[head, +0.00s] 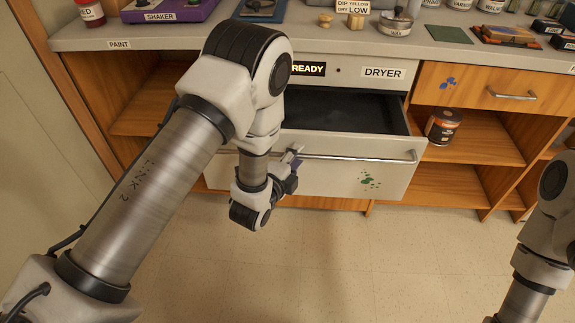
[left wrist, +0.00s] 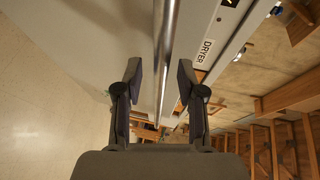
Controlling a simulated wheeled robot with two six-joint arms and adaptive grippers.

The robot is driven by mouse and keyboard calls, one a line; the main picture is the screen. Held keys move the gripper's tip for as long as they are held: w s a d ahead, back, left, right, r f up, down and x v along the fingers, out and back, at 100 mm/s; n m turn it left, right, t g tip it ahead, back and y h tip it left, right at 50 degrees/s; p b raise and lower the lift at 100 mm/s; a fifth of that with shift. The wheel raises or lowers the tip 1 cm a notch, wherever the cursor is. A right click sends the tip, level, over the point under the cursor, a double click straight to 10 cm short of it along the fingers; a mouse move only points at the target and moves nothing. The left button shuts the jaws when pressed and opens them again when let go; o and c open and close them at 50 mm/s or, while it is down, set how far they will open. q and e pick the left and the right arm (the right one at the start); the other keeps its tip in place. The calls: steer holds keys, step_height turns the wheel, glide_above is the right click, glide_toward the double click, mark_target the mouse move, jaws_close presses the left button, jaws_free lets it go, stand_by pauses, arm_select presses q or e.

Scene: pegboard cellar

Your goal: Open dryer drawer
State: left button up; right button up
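The dryer drawer (head: 335,182) is pulled out under the DRYER label (head: 383,73), and its dark, empty-looking inside shows. Its front is pale with green splotches. A long metal handle bar (head: 370,158) runs across the front. My left gripper (head: 293,160) is at the left part of this bar, partly hidden by my arm in the head view. In the left wrist view the gripper (left wrist: 158,82) is open, with one finger on each side of the bar (left wrist: 166,50) and gaps visible. My right gripper is out of view; only part of the right arm shows.
A lit READY sign (head: 308,69) is above the drawer. The counter (head: 330,42) holds a shaker, jars and panels. Right of the drawer are a closed wooden drawer (head: 478,90) and a shelf with a dark can (head: 443,126). The floor (head: 370,265) in front is clear.

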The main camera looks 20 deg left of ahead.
arm_select(q)
steer(key=v, duration=1.1)
steer(key=shift+d, duration=0.1)
steer(key=s+a+f+n+g+y, duration=0.1)
steer(key=s+a+f+n+g, duration=0.2)
steer(key=s+f+n+g, duration=0.55)
steer(key=s+a+f+n+g+y, duration=0.15)
steer(key=s+f+n+g, duration=0.3)
steer(key=s+f, duration=0.65)
steer(key=s+f+n+g, duration=0.2)
steer(key=s+n+g, duration=0.1)
steer(key=s+n, duration=0.15)
step_height(320, 180, up, 16)
steer(key=n+p, duration=0.1)
steer(key=p, duration=1.5)
steer(key=shift+w+a, duration=0.3)
steer(key=shift+w, duration=0.05)
